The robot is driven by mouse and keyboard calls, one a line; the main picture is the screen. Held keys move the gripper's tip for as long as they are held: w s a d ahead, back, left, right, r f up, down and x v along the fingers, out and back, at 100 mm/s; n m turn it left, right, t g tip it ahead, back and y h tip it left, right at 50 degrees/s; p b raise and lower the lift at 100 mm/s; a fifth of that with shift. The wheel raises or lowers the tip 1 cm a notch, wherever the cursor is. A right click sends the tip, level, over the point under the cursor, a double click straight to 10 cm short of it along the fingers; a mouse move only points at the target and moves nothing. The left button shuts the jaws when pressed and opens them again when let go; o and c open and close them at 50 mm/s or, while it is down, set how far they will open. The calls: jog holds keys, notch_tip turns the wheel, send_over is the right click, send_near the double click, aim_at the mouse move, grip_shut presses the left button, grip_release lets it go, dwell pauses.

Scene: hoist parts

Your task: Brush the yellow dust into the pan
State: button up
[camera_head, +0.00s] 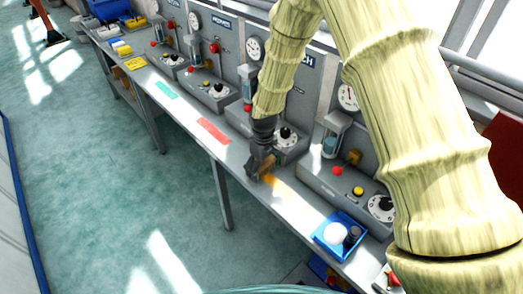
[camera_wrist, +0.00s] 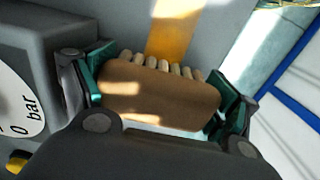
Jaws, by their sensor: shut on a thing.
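My gripper (camera_head: 258,167) is low over the grey bench, near its front edge. In the wrist view its green-padded fingers (camera_wrist: 157,90) are shut on a brown brush (camera_wrist: 160,97), one at each end. The brush's pale bristles point away from the wrist, toward the yellow dust. The dust is an orange-yellow strip (camera_wrist: 171,38) just beyond the bristles; whether they touch it I cannot tell. In the head view the dust (camera_head: 271,181) lies just right of the gripper. I cannot surely identify a pan.
A blue tray (camera_head: 318,234) holding a white round thing and a dark cylinder stands on the bench (camera_head: 299,201) farther right. Grey control boxes with gauges and knobs (camera_head: 345,187) line the back.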

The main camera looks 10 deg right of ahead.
aim_at(265, 162)
jog(key=r, duration=0.1)
jog(key=r+p, duration=0.1)
jog(key=r, duration=0.1)
jog(key=shift+s+d, duration=0.15)
jog(key=shift+s, duration=0.15)
jog(key=shift+w+r+p, duration=0.15)
jog(key=shift+r+p, duration=0.2)
jog(key=shift+r, duration=0.15)
jog(key=shift+w+r+p, duration=0.15)
jog(key=shift+r+p, duration=0.15)
jog(key=shift+r, duration=0.2)
jog(key=shift+s+r+p, duration=0.2)
jog(key=shift+r+p, duration=0.4)
jog(key=shift+r, duration=0.45)
jog(key=shift+f, duration=0.1)
jog(key=shift+w, duration=0.1)
